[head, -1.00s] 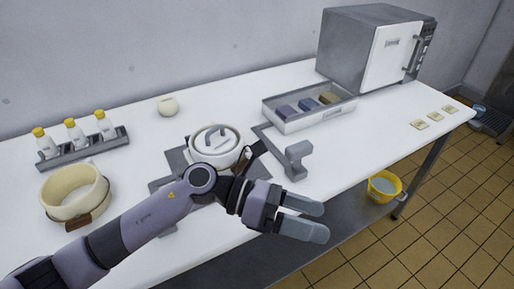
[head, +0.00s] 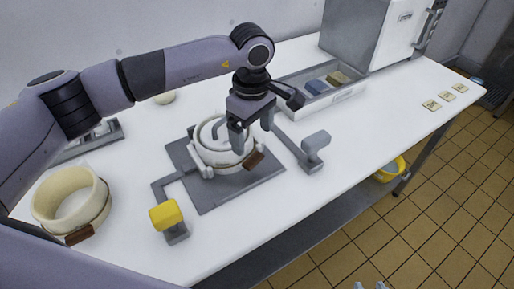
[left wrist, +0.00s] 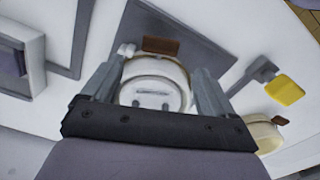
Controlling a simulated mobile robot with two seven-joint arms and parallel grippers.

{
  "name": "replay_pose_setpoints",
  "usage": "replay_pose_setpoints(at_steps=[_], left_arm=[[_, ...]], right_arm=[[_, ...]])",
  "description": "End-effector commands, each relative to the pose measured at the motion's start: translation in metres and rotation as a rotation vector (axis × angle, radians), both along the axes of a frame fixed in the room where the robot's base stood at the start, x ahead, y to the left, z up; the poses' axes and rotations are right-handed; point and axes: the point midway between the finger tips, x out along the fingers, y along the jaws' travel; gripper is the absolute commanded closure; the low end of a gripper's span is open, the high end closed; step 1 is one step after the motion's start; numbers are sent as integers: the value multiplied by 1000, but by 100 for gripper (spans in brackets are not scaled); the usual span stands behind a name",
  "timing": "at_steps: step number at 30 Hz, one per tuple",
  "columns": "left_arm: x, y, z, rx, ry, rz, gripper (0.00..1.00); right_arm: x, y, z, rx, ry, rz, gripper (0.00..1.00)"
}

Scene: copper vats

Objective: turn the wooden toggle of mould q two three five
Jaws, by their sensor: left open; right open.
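A white round mould (head: 222,155) with a lid sits on a grey plate (head: 240,192) mid-table. Its brown wooden toggle (head: 254,160) is on its front right side; the toggle also shows in the left wrist view (left wrist: 161,45). The label on its lid (left wrist: 152,92) is too small to read. My left gripper (head: 251,138) points down over this mould, open, its fingers at either side of the lid in the left wrist view (left wrist: 163,68). A second, cream ring mould (head: 70,200) with a brown toggle (head: 82,234) stands at left. My right gripper's fingertips (head: 370,286) show at the bottom edge.
A yellow-topped post (head: 166,214) and a grey post (head: 316,143) flank the plate. A tray (head: 318,102) with coloured blocks and a grey oven (head: 350,35) stand behind. A yellow bucket (head: 388,170) is below the table's edge.

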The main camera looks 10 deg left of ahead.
Motion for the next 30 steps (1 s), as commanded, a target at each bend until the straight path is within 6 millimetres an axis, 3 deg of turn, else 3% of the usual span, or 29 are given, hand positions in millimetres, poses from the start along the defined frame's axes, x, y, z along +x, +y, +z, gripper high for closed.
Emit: replay_pose_setpoints(at_steps=[13, 24, 25, 30], left_arm=[[-1, 0, -60, -1, 4, 2, 13], [0, 0, -69, -2, 1, 2, 13], [0, 0, -69, -2, 1, 2, 16], [-1, 0, -69, -3, 1, 2, 69]], right_arm=[[0, 0, 11, -1, 0, -1, 56], [0, 0, 12, -1, 0, -1, 56], [0, 0, 11, -1, 0, -1, 56], [0, 0, 11, -1, 0, -1, 56]])
